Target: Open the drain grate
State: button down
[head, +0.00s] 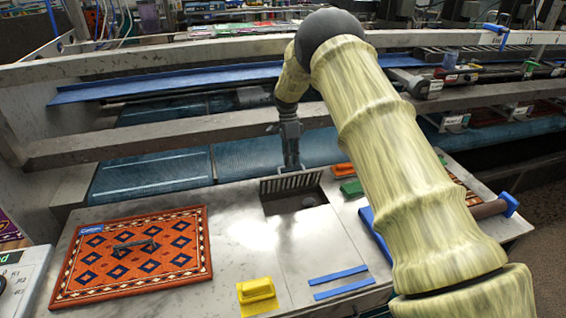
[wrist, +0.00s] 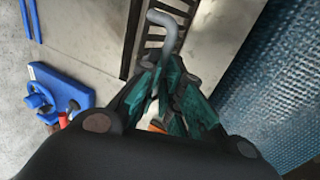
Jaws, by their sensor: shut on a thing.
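The drain grate (head: 290,183) is a slotted metal panel. It is raised and stands tilted at the back edge of the dark drain opening (head: 297,202) in the pale counter. My gripper (head: 291,165) is right behind and above the grate's top edge. In the wrist view its teal fingers (wrist: 176,88) are shut on a grey curved handle (wrist: 170,30). The grate's dark slots (wrist: 150,42) show beside that handle. Where the handle joins the grate is hard to see.
An orange patterned rug (head: 135,255) lies at the left. A yellow block (head: 256,290) and blue strips (head: 340,281) lie in front. Orange and green blocks (head: 352,188) are right of the opening, near my arm. A blue textured belt (head: 250,155) runs behind.

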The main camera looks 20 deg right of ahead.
jog(key=shift+x, duration=0.9)
jog(key=shift+w+a, duration=0.1)
jog(key=shift+w, duration=0.15)
jog(key=c, duration=1.7)
grip_release()
jog(key=shift+w+f, duration=0.1)
jog(key=shift+o, duration=0.9)
jog(key=shift+w+f, duration=0.3)
jog(key=shift+w, duration=0.3)
jog(key=v, duration=0.7)
jog(key=shift+d+r, duration=0.3)
jog(key=shift+r, duration=0.05)
